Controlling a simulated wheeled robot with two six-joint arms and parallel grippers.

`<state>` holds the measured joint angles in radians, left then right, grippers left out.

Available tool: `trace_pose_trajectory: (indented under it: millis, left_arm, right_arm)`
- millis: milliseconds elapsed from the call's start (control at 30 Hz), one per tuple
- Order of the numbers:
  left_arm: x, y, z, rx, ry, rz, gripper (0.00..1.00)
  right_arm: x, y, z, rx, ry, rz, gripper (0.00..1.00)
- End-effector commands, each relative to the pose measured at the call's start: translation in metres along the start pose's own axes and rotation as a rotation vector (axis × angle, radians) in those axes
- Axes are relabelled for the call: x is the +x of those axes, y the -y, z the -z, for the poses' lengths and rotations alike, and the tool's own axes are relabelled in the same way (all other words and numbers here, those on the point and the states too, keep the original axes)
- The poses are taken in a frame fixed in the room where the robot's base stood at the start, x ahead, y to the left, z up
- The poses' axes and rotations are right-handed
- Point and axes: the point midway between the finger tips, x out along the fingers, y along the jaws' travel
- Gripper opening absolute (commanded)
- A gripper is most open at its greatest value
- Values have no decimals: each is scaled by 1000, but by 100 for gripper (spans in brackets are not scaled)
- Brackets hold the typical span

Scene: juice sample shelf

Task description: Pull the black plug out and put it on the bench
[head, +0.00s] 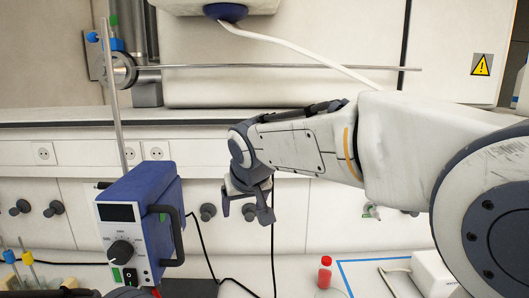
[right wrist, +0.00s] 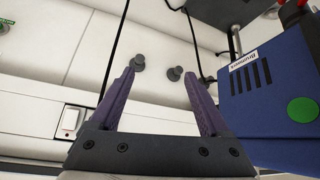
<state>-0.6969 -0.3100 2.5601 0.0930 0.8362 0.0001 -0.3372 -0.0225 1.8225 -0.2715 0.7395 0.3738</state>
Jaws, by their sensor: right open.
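My right gripper (head: 246,208) is open and empty, pointing down in front of the white back panel in the head view. Its two purple-grey fingers show spread apart in the right wrist view (right wrist: 160,75). A black cable (head: 274,260) hangs close beside the gripper, and its upper end goes behind my arm. In the right wrist view this cable (right wrist: 118,35) passes behind the left finger. I cannot make out the black plug; it seems hidden behind my gripper or arm. The white bench top (head: 235,272) lies below.
A blue power unit (head: 140,225) with a dial and handle stands left of the gripper, close in the right wrist view (right wrist: 265,80). Dark knobs (head: 208,212) stick out of the panel. A red-capped bottle (head: 325,273) and a white box (head: 433,272) stand at the lower right.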

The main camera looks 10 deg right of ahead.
Motion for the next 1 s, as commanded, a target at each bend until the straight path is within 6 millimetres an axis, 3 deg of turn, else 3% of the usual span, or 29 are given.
trace_pose_trajectory:
  millis: [33, 100, 200, 300, 567, 1000]
  left_arm:
    - [6, 0, 0, 0, 0, 0, 50]
    - [9, 1, 0, 0, 0, 0, 50]
    - [12, 1, -1, 0, 0, 0, 50]
    - [14, 1, -1, 1, 0, 0, 50]
    - [12, 1, -1, 1, 0, 0, 50]
    - [8, 1, 0, 1, 0, 0, 50]
  right_arm:
    - [3, -22, 31, 55, -65, -40, 80]
    - [0, -47, 68, 116, -147, -85, 80]
    - [-7, -77, 104, 180, -235, -135, 80]
    - [-14, -97, 126, 218, -291, -166, 80]
    - [-6, -111, 141, 239, -319, -183, 80]
    - [51, -123, 157, 237, -318, -181, 80]
